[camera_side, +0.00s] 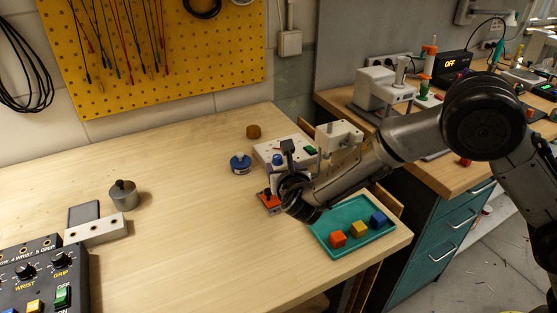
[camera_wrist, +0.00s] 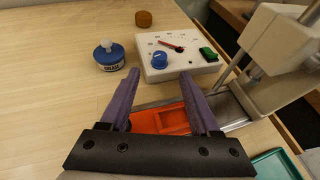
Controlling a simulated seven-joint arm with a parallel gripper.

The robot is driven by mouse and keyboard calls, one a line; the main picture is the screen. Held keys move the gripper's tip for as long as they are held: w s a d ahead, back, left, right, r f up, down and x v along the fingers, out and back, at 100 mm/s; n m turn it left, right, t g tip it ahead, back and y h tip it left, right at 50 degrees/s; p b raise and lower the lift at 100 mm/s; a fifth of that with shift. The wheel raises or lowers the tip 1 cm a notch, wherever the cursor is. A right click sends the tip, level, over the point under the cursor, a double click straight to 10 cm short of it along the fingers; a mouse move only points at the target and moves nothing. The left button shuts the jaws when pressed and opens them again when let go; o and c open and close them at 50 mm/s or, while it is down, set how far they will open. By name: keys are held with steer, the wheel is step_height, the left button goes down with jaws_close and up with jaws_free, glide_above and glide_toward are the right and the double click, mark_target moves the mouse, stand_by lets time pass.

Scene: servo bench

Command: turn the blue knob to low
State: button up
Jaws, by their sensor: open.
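The blue knob (camera_wrist: 159,60) stands on the front left of a white box (camera_wrist: 184,45), which also carries a dial with a red needle and a green switch (camera_wrist: 208,54). In the side view the knob (camera_side: 277,159) shows just left of my arm's end. My gripper (camera_wrist: 162,82) is open and empty, its two purple fingers apart. In the wrist view it lies on the near side of the box, over an orange part. The knob's pointer and any low mark are too small to read. In the side view my wrist hides part of the box's near side.
A blue grease tin (camera_wrist: 109,56) stands left of the box, with a brown cylinder (camera_wrist: 143,19) behind. A pale stand (camera_side: 340,134) rises close on the right. A green tray (camera_side: 326,240) with coloured cubes lies near the bench edge. The bench's middle left is clear.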

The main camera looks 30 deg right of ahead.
mark_target(278, 159)
steer(key=x, duration=0.7)
steer(key=shift+w, duration=0.15)
jaws_close()
